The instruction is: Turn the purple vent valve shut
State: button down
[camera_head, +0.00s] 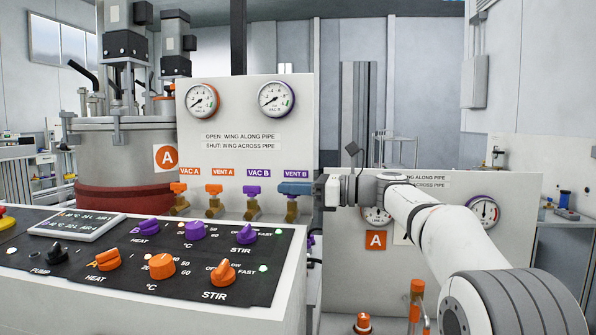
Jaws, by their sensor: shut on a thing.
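The VENT B valve (292,209) is at the right end of a row of valves on the white panel (245,125). Its brass body shows, but its purple wing is mostly hidden behind blue-grey gripper fingers. My gripper (295,188) reaches in from the right and is shut on this wing, just below the VENT B label. The angle of the wing to its pipe cannot be made out. Panel text says open is wing along pipe and shut is wing across pipe.
Left of it are the purple VAC B valve (252,190), orange VENT A valve (214,190) and orange VAC A valve (178,188). Two gauges (202,100) (277,98) sit above. A console (130,275) with several knobs stands in front. A second panel (515,200) stands behind my arm.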

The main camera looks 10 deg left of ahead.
jog(key=shift+f+g+p, duration=0.3)
jog(key=shift+g+p, duration=0.1)
jog(key=c, duration=1.6)
grip_release()
jog(key=shift+w+a+r, duration=0.1)
jog(key=shift+o, duration=0.5)
jog(key=shift+r, duration=0.1)
jog(key=d+p, duration=0.1)
jog(key=d, duration=0.7)
jog(key=shift+w, duration=0.15)
